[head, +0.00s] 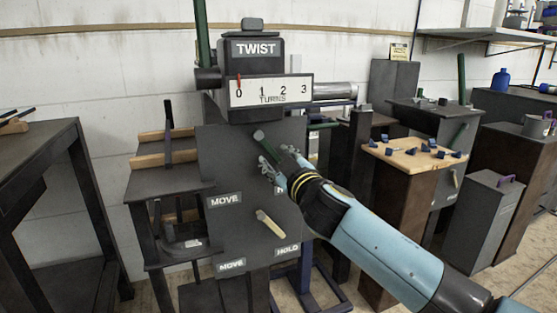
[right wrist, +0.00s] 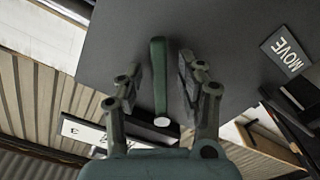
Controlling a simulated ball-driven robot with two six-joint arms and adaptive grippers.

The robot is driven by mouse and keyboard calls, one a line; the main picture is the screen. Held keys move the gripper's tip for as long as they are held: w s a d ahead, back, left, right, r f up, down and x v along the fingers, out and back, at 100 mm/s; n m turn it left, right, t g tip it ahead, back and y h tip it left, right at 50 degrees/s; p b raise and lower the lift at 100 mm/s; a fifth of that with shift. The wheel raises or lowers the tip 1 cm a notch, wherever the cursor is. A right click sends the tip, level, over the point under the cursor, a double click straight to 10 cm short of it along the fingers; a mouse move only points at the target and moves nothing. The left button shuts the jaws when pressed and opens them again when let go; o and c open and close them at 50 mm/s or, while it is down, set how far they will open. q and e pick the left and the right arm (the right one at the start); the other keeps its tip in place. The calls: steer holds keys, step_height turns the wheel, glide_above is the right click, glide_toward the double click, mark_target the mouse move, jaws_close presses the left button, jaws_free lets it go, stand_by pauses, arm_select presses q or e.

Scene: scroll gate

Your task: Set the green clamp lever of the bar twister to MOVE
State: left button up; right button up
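The bar twister's grey panel (head: 237,148) faces me in the head view. The green clamp lever (head: 264,138) shows its upper end, tilted up and left; the rest is hidden behind my right gripper (head: 268,170). In the right wrist view the green lever (right wrist: 159,75) lies between the two fingers of my right gripper (right wrist: 172,70). The upper MOVE label (head: 225,199) is below left of the gripper, also in the wrist view (right wrist: 287,53). My left gripper is not in view.
A tan lever (head: 270,223) sits lower on the panel, between a lower MOVE label (head: 232,265) and a HOLD label (head: 287,249). The TWIST head with its turns dial (head: 271,91) is above. A wooden-topped stand (head: 415,156) with blue pieces is right.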

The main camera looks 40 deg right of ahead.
jaws_close()
steer(key=shift+f, duration=0.1)
stand_by(0.4)
